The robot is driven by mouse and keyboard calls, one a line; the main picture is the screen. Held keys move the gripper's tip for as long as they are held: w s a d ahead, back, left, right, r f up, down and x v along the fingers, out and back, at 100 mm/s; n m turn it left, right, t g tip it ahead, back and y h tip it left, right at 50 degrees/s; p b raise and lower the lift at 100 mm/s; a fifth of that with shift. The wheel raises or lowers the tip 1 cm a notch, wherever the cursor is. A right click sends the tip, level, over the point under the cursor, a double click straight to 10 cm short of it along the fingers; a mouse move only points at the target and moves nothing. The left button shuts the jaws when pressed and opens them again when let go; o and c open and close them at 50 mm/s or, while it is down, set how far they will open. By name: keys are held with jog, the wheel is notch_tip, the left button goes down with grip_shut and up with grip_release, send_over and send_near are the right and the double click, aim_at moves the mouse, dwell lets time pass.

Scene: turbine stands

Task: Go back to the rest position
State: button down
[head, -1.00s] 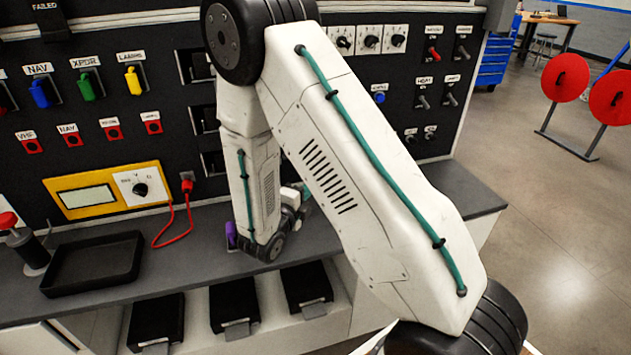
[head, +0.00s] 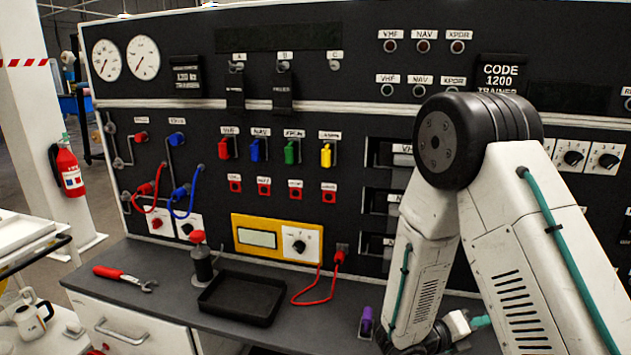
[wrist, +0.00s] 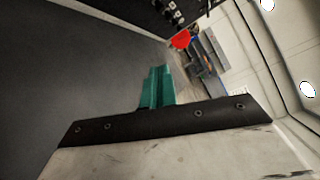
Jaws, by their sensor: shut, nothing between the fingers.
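My gripper (head: 481,322) is at the lower right of the head view, low over the workbench and in front of the trainer panel, with only part of its teal fingers showing beside my arm. In the wrist view its teal fingers (wrist: 157,87) are together with nothing between them. A purple object (head: 366,322) stands on the bench just left of my wrist in the head view.
The bench (head: 150,270) holds a black tray (head: 242,298), a red-handled wrench (head: 122,277) and a red-topped bottle (head: 201,262). A yellow meter (head: 277,238) with a red cable sits behind. A fire extinguisher (head: 69,171) hangs at left.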

jog(key=s+r+m+g+y, duration=0.3)
jog(key=s+r+m+g, duration=0.15)
jog(key=s+m, duration=0.4)
jog(key=s+r+m+g+y, duration=0.2)
jog(key=s+r+m+g, duration=0.3)
jog(key=m, duration=0.7)
jog(key=s+a+r+m+t+y, duration=0.6)
jog(key=s+a+r+m+y, duration=0.4)
jog(key=r+m, duration=0.3)
jog(key=shift+s+a+m+y, duration=0.35)
jog(key=shift+s+m+y, duration=0.1)
jog(key=shift+s+y, duration=0.2)
